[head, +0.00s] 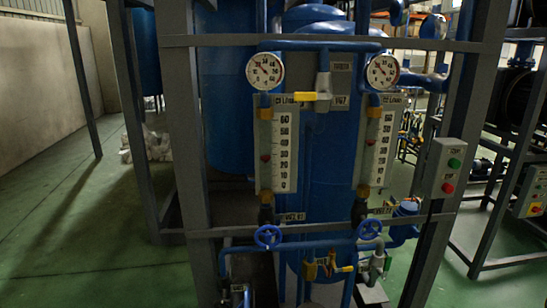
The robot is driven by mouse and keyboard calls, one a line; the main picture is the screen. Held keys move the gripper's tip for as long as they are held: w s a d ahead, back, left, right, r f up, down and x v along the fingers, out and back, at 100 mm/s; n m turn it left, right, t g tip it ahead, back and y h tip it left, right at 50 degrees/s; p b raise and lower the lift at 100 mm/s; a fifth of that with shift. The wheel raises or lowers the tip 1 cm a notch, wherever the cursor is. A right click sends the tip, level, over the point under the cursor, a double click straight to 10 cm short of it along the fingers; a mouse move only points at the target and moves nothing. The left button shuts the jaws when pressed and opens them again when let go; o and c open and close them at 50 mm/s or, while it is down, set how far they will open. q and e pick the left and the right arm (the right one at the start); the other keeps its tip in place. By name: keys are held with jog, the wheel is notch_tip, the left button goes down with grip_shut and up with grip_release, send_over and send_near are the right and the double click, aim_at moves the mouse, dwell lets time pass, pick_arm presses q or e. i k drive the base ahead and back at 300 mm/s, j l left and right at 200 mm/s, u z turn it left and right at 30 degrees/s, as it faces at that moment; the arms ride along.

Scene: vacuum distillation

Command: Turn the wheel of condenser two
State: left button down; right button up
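Two blue handwheels sit low on the blue pipework of the frame. The left wheel (268,237) is below the left flow scale (276,150), and the right wheel (370,229) is below the right flow scale (377,148). Small plates stand near them, a left plate (292,217) and a right plate (382,211); their lettering is too small to read surely. I cannot tell from it which wheel belongs to condenser two. Neither of my grippers shows in the head view.
Grey posts (190,150) and a crossbar (320,42) frame a large blue vessel (330,170). Two round gauges sit above the scales. A yellow-handled valve (312,96) is between them. Green floor (75,220) is open at left.

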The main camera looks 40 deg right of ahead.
aim_at(369, 228)
jog(key=z, duration=1.8)
